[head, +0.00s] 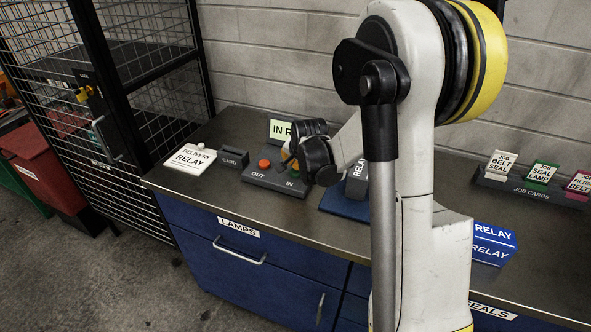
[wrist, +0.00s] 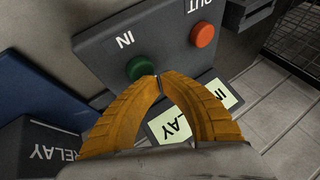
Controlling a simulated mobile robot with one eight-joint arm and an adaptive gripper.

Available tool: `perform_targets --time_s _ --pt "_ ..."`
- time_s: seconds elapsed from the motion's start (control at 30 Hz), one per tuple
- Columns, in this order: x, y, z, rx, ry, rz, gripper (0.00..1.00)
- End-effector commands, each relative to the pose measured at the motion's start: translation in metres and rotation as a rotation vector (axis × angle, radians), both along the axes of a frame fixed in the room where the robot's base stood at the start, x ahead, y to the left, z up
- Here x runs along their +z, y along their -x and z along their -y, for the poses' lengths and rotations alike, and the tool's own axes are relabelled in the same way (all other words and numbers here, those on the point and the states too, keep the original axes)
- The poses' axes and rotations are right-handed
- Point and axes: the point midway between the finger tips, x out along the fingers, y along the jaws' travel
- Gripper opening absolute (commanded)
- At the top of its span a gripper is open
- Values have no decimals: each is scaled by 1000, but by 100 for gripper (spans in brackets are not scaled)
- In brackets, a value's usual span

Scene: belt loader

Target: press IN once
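The grey control box (head: 262,180) stands on the counter in the head view, with a red button (head: 264,164) over OUT and the IN label (head: 293,182) at its right. In the wrist view the box's face (wrist: 165,45) shows the green button (wrist: 140,67) beside IN and the red button (wrist: 203,35) beside OUT. My gripper (wrist: 158,77) has its two orange fingertips together with nothing between them. The tips are right by the edge of the green button; I cannot tell whether they touch it. In the head view my wrist hides part of the box's right side.
Left of the box are a grey CARD holder (head: 235,158) and a white DELIVERY RELAY tray (head: 190,159). A sign reading IN R... (head: 279,129) stands behind. A grey RELAY block (head: 357,181) on a blue base (head: 343,205) is close on the right. A JOB CARDS rack (head: 532,190) is farther right.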

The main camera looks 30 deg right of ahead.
Motion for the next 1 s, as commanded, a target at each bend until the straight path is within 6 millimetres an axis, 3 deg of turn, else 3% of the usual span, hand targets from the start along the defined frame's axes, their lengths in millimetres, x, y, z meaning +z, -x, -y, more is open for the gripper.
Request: perform_targets --time_s 0.53,1.0 --pt "11 0 0 0 0 0 0" --pt "56 0 0 0 0 0 0"
